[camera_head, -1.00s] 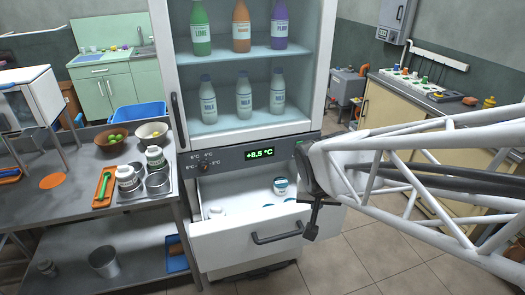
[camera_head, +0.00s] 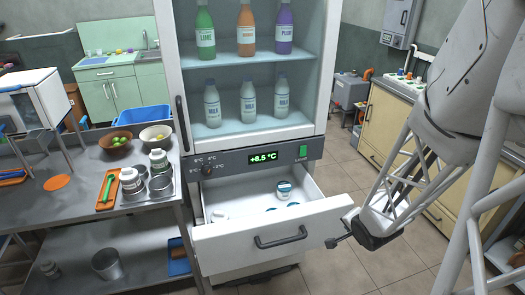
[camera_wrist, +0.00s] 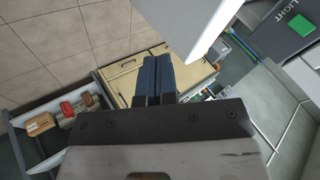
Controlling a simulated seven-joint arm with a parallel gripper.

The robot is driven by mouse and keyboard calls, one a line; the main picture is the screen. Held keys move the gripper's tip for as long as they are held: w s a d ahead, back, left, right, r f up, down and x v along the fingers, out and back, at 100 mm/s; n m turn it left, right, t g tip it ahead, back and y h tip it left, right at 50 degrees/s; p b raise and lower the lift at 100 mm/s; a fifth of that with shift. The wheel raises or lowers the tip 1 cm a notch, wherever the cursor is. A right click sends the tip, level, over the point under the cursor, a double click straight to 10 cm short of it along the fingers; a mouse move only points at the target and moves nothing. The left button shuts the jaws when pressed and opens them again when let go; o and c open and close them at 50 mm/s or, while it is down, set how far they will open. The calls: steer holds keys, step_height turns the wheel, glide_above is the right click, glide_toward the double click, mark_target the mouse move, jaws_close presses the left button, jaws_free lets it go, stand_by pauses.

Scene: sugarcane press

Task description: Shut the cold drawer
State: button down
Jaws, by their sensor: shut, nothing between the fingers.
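The cold drawer (camera_head: 222,246) is pulled open at the bottom of the white fridge cabinet (camera_head: 327,70). Its front panel has a dark bar handle (camera_head: 280,237). Small white tubs (camera_head: 284,190) with blue lids lie inside. My gripper (camera_head: 333,243) is at the right end of the drawer front, close to its lower right corner; I cannot tell whether it touches. Its fingers are together and empty. In the wrist view the shut fingers (camera_wrist: 158,78) point away over the floor, with a white edge to their right that I cannot identify for sure.
A steel table (camera_head: 75,190) with bowls, bottles and an orange tray (camera_head: 109,188) stands left of the fridge. A cream counter (camera_head: 388,125) is at the back right. The tiled floor (camera_head: 335,275) in front of the drawer is clear.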

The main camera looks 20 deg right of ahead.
step_height(320, 180, down, 7)
steer(key=s+d+m+t+y, duration=0.1)
steer(key=s+m+y, duration=0.1)
steer(key=m, duration=0.2)
steer(key=shift+s+d+t, duration=0.15)
steer(key=shift+s+t, duration=0.15)
steer(key=shift+s, duration=0.1)
steer(key=shift+f, duration=0.1)
glide_toward(330, 232)
step_height(330, 232, down, 4)
steer(key=w, duration=0.2)
steer(key=shift+w+f, duration=0.2)
steer(key=shift+w, duration=1.15)
steer(key=w, duration=2.7)
steer(key=shift+r, duration=0.1)
steer(key=shift+w, duration=0.1)
